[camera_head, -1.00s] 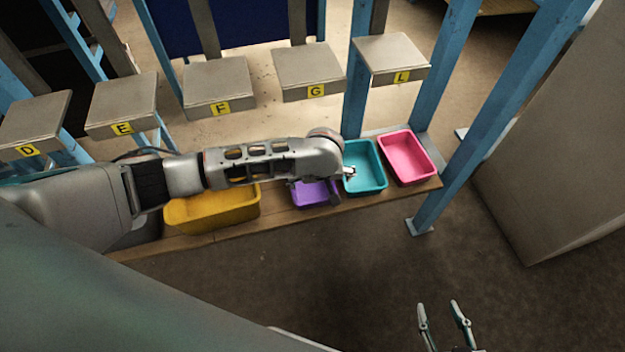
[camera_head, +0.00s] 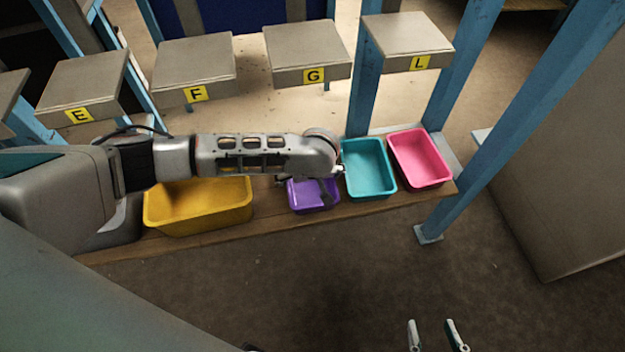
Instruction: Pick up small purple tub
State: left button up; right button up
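The small purple tub (camera_head: 314,196) stands on the wooden shelf, between the yellow tub and the teal tub. Its back part is hidden by my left arm. My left gripper (camera_head: 328,190) is over the tub's right side, partly hidden behind the arm's end, and its fingers are too small and covered to read. I cannot tell whether it touches the tub. My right gripper (camera_head: 434,334) is at the bottom edge of the view, its two fingers apart and empty, far from the tub.
On the shelf (camera_head: 270,222) stand a yellow tub (camera_head: 200,220), a teal tub (camera_head: 367,168) and a pink tub (camera_head: 419,158). Labelled grey platforms, such as G (camera_head: 308,55), stand behind. A blue post (camera_head: 490,130) rises at the shelf's right end. The floor in front is clear.

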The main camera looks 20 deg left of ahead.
pick_arm(q)
jog(key=shift+w+r, duration=0.15)
jog(key=c, duration=1.1)
